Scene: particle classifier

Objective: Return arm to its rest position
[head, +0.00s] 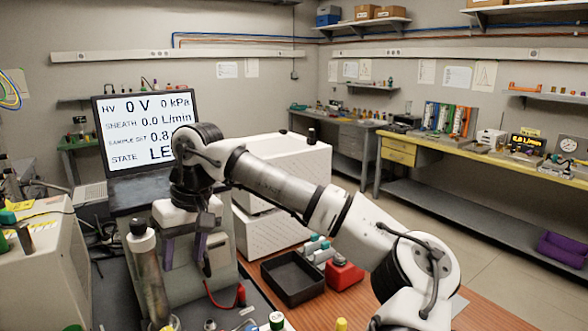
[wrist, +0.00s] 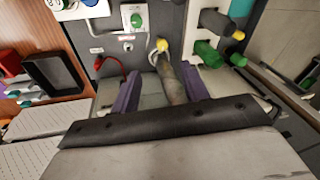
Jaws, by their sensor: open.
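My gripper (head: 184,258) hangs from my bent arm in the head view, in front of the instrument with the screen (head: 147,130). Its two purple fingers point down and stand apart. In the wrist view my gripper (wrist: 160,76) is open. A grey metal tube with a yellow end (wrist: 172,84) shows between the fingers in that view. I cannot tell how far below them it lies, and no contact shows. The screen reads 0 V, 0 kPa and 0.0 L/min; my arm covers part of its lower right.
A metal cylinder with a black cap (head: 150,275) stands left of my gripper. A black tray (head: 292,278) and a red block (head: 344,273) lie right on the wooden bench. White perforated boxes (head: 285,165) stand behind my arm. Floor is open at right (head: 420,225).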

